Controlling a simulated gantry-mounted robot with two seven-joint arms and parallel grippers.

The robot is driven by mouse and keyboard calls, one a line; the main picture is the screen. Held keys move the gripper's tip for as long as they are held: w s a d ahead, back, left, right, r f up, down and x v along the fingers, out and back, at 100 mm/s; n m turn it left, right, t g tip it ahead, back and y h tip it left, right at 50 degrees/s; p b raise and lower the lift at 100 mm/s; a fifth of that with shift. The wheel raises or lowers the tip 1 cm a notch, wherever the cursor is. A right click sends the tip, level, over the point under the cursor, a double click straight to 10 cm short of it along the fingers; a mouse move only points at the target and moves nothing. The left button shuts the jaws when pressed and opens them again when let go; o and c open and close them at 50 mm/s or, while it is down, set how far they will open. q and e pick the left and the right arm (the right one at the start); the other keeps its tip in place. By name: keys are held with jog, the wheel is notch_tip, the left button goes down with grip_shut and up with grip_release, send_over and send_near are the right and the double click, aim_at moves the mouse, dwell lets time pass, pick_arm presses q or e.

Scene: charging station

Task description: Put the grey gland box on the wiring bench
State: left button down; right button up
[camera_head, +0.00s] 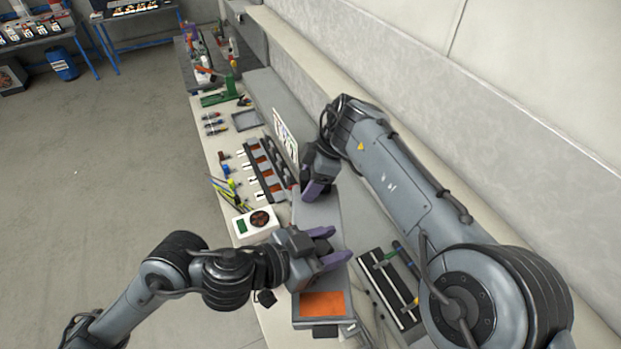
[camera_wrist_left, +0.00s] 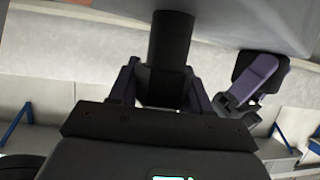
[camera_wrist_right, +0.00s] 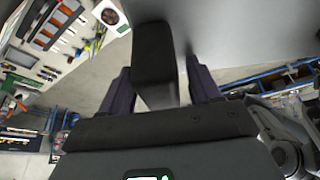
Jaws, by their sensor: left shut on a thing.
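The grey gland box (camera_head: 319,208) appears as a long flat grey body over the bench, partly hidden by my left gripper. Its grey underside or side fills the top of the left wrist view (camera_wrist_left: 235,15) and the right wrist view (camera_wrist_right: 235,35). My left gripper (camera_head: 328,247) is shut on a black handle-like block (camera_wrist_left: 171,50) of the box. My right gripper (camera_head: 315,185) is at the box's far end. Its fingers stand either side of another black block (camera_wrist_right: 153,52), with a visible gap on one side. Whether the box touches the bench is unclear.
The wiring bench (camera_head: 212,150) runs along the wall. The floor at left is open.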

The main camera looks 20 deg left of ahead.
pick_arm(q)
jog(key=shift+r, duration=0.15)
pick_arm(e)
grip_shut()
pick_arm(q)
jog(key=shift+c, duration=2.1)
grip_release()
